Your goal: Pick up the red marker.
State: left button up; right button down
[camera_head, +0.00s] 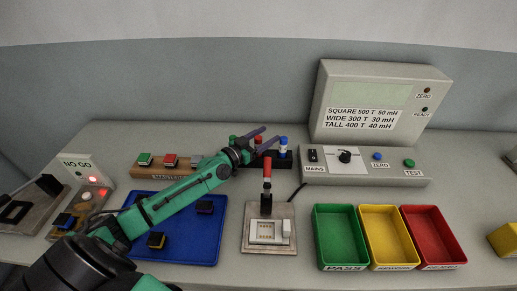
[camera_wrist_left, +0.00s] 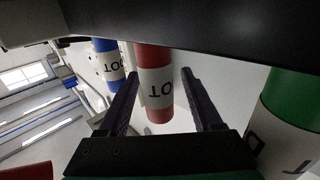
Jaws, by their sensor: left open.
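The red marker (camera_wrist_left: 154,80) has a white label band and shows in the left wrist view between the two fingers of my left gripper (camera_wrist_left: 160,100). The fingers are open, with a gap on each side of the marker. In the head view my left gripper (camera_head: 268,137) reaches over the dark marker rack (camera_head: 284,162) at the back of the bench and largely hides the red marker. The blue marker (camera_head: 283,146) stands at the rack's right; it also shows in the wrist view (camera_wrist_left: 106,65). The green marker (camera_wrist_left: 292,100) is on the other side. My right gripper is out of view.
A fixture with a red-handled clamp (camera_head: 267,170) stands in front of the rack. Green (camera_head: 340,264), yellow (camera_head: 390,262) and red (camera_head: 437,262) bins sit at right. A blue tray (camera_head: 205,250) with dark parts lies under my left arm. A meter (camera_head: 380,100) stands behind.

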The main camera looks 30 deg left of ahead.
pick_arm(q)
jog(key=shift+s+r, duration=0.1)
jog(key=shift+s, duration=0.05)
grip_shut()
notch_tip(320, 180, up, 20)
jog(key=p, duration=0.7)
